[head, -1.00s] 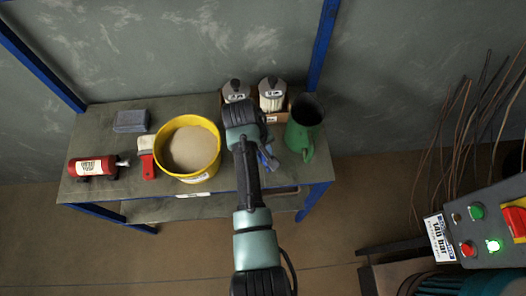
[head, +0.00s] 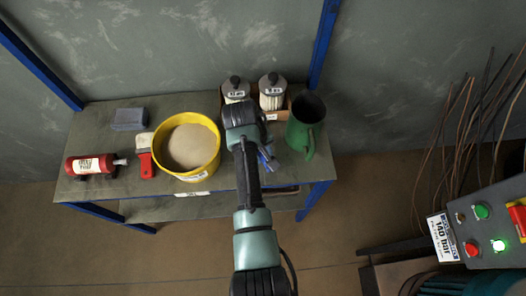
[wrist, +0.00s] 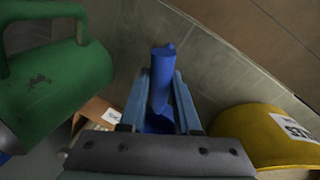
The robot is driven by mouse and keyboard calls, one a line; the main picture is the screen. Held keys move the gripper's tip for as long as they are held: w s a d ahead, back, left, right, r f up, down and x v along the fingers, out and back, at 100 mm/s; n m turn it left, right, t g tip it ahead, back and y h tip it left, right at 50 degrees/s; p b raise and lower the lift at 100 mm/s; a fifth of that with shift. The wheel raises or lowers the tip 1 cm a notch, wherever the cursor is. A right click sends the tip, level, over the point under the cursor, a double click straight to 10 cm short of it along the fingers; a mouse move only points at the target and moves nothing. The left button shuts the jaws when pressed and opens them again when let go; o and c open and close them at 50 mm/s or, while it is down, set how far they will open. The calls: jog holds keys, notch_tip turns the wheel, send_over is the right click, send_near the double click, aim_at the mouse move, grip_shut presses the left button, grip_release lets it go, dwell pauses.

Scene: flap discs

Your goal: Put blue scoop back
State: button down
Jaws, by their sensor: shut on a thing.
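The blue scoop (wrist: 160,82) is between the two fingers of my gripper (wrist: 161,100) in the wrist view. Its round handle points away from the palm; its lower part is mostly hidden by the gripper. In the head view, only a small blue part (head: 266,159) shows beside my wrist, and I cannot tell scoop from fingers there. My gripper is shut on the scoop over the right part of the bench, between the yellow bucket (head: 212,163) and the green jug (head: 306,132). The bucket holds a pale, sand-like heap (head: 187,145).
Two grey-topped bottles (head: 235,88) (head: 272,91) stand in a cardboard box (head: 284,115) at the back. A red-handled brush (head: 146,163), a red cylinder (head: 90,165) and a grey-blue block (head: 130,119) lie left of the bucket. A control box (head: 485,232) is at right.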

jog(key=shift+f, duration=0.25)
jog(key=c, duration=0.5)
grip_release()
jog(key=shift+c, duration=0.2)
jog(key=shift+r, duration=0.1)
jog(key=v, duration=1.2)
jog(key=shift+r+p, duration=0.35)
jog(key=shift+p, duration=0.05)
